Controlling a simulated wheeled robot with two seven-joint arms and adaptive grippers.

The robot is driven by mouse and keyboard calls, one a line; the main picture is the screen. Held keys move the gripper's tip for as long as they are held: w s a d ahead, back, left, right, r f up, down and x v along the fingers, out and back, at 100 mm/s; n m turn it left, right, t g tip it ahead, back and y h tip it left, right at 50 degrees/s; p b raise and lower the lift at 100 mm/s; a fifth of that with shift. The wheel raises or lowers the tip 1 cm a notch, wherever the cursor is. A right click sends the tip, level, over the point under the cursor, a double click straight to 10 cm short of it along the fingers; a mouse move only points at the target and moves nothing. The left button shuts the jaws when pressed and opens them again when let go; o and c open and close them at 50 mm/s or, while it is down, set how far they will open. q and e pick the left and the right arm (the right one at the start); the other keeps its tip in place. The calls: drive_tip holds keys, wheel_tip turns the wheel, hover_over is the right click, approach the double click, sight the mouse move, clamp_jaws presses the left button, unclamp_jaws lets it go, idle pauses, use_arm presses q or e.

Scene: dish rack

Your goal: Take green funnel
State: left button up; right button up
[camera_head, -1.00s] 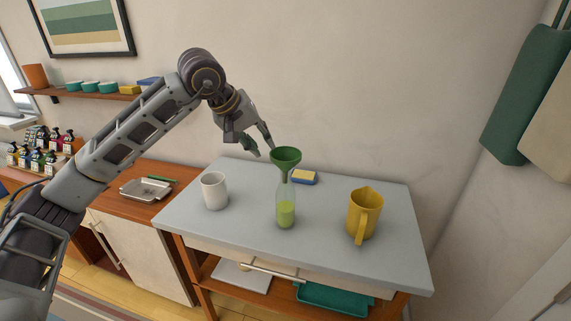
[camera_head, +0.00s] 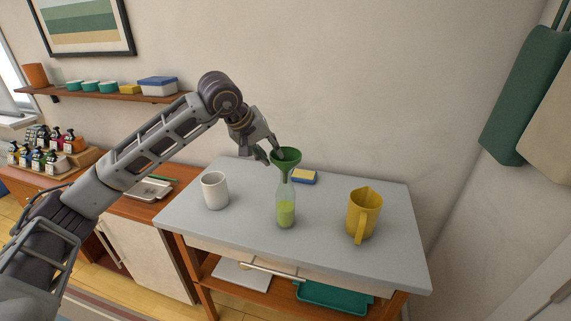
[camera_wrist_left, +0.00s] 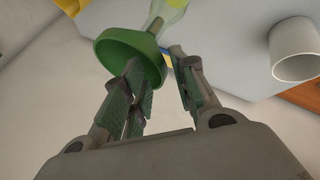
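The green funnel (camera_head: 286,157) sits in the mouth of a clear bottle (camera_head: 286,205) with green liquid in its lower part. The bottle stands upright on the grey tabletop. My left gripper (camera_head: 271,156) is at the funnel's left rim, with one finger over the funnel's opening. In the left wrist view my gripper (camera_wrist_left: 157,78) has its fingers spread, and the funnel (camera_wrist_left: 130,50) shows just beyond the left finger. I cannot tell whether a finger touches the rim. My right gripper is not in view.
A white mug (camera_head: 214,190) stands left of the bottle, and a yellow pitcher (camera_head: 364,214) stands to its right. A blue and yellow sponge (camera_head: 304,177) lies behind the bottle. The tabletop (camera_head: 325,220) between bottle and pitcher is clear.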

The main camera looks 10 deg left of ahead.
use_arm(q)
clamp_jaws()
idle(0.5)
wheel_tip(320, 180, up, 10)
idle(1.0)
idle(0.4)
